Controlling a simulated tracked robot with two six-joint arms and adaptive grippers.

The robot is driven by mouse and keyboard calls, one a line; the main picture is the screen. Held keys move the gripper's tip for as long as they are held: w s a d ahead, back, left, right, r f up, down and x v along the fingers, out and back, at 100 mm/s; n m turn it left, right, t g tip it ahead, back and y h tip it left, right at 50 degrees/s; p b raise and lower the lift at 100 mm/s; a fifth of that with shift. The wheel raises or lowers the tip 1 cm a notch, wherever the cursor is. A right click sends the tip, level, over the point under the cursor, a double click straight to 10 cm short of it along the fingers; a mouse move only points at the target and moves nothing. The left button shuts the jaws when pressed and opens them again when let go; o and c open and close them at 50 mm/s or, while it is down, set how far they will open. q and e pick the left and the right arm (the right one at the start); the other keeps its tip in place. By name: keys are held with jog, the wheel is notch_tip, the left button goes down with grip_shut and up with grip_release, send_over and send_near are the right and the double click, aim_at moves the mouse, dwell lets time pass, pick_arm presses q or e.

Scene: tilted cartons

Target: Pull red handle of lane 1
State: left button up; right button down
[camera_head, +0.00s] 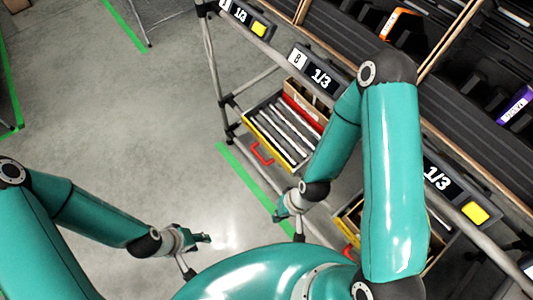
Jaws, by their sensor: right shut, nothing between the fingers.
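A red handle (262,154) sticks out from the front of a yellow-edged tray (262,138) low on the rack. A second red handle (348,254) shows partly beside another tray at the lower middle, mostly hidden by my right arm. I cannot tell which handle belongs to lane 1. My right gripper (282,209) is shut and empty, below and right of the first handle and apart from it. My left gripper (204,238) is over the floor at the lower left, away from both handles; its finger opening is too small to tell.
The rack's grey leg (217,75) stands left of the first tray. Shelf labels reading 1/3 (321,78) and yellow buttons (475,212) line the rack edge. Dark sloped lanes hold an orange carton (398,22) and a purple one (517,104). The floor at left is clear, with green tape (240,167).

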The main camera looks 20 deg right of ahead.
jog(key=w+a+f+m+h+b, duration=0.2)
jog(key=w+f+m+b, duration=0.2)
jog(key=w+f+b, duration=1.35)
jog(key=w+d+r+m+h+b, duration=0.1)
jog(key=w+d+m+h+b, duration=0.1)
jog(key=w+b, duration=0.5)
jog(key=w+d+r+m+h+b, duration=0.2)
jog(key=w+d+m+h+b, duration=0.1)
jog(key=w+m+b, duration=0.2)
jog(key=shift+w+d+r+m+t+h+b, duration=0.3)
jog(key=shift+w+d+m+t+h+b, duration=0.1)
jog(key=shift+w+b, duration=0.8)
jog(key=shift+f, duration=0.1)
jog(key=b+x, duration=0.3)
jog(key=x, duration=0.7)
jog(key=shift+a, duration=0.1)
